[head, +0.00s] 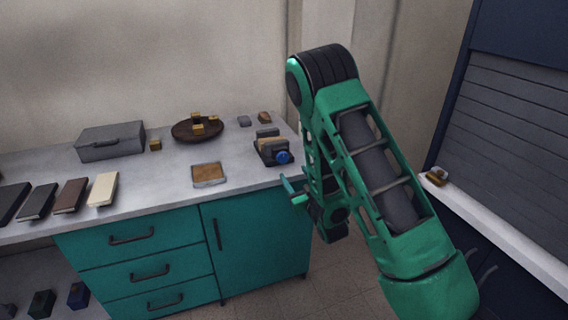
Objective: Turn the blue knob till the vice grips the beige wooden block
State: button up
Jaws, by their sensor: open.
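The vice (261,152) stands near the right end of the grey counter, dark with upright jaws. Its blue knob (283,157) is on the side towards the front right. The beige wooden block (270,142) sits between the jaws; at this size I cannot tell whether both jaws touch it. My gripper (288,188) is open, at the counter's front right edge, below and a little in front of the knob in the picture. It appears apart from the knob and holds nothing that I can see. My green arm covers the area right of the vice.
On the counter (240,180) are a wood-topped tray (209,174), a round brown dish (184,133) with yellow cubes, a grey case (110,142) and several book-like slabs (104,189). Teal drawers (140,265) lie below. A navy shutter cabinet (520,110) stands at right.

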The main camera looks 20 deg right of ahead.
aim_at(284, 159)
jog(key=w, duration=1)
jog(key=shift+w+a, duration=0.25)
jog(key=shift+a, duration=0.15)
jog(key=c, duration=1.1)
jog(key=shift+o, duration=0.2)
